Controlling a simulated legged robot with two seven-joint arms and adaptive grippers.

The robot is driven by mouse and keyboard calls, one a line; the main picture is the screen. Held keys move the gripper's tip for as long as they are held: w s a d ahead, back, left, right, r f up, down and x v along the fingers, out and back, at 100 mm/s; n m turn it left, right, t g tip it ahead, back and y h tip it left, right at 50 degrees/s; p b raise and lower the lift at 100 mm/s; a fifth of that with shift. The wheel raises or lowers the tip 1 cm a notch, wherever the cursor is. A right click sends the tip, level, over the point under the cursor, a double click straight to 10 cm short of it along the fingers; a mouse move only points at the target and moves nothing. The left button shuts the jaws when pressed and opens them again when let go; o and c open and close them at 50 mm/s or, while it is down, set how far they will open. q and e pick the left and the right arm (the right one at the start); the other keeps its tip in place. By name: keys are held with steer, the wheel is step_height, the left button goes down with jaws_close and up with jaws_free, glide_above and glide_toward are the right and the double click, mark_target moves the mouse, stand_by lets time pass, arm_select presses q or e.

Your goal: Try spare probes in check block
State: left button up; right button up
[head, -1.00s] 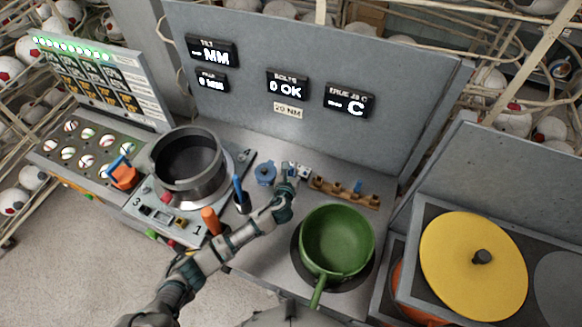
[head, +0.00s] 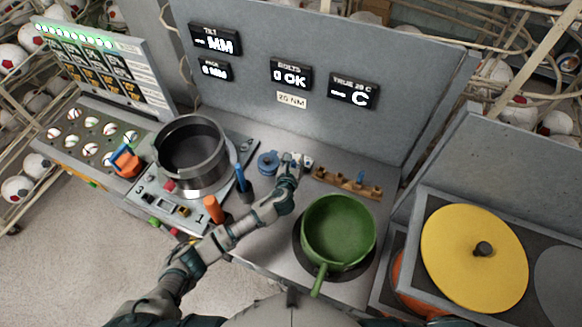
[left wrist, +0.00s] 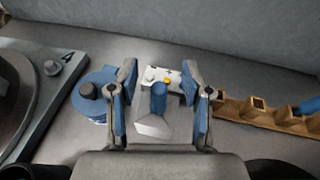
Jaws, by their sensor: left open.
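My left gripper (head: 290,164) reaches over the bench top at the small pale check block (head: 307,163). In the left wrist view its two blue-padded fingers (left wrist: 160,100) are open, one on each side of a blue probe (left wrist: 158,98). The probe appears to stand at the pale block (left wrist: 174,75), which has a yellow dot; whether it is seated in it I cannot tell. No finger clearly touches the probe. A brown rack (head: 345,183) to the right holds another blue probe (head: 361,177). My right gripper is not in view.
A round blue object (head: 268,163) lies just left of the gripper. A green pan (head: 338,232) stands in front right. A metal ring (head: 190,155), an orange handle (head: 213,208) and a blue-handled tool (head: 240,178) stand left. A grey panel with displays (head: 291,75) rises behind.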

arm_select(q)
steer(key=v, duration=1.1)
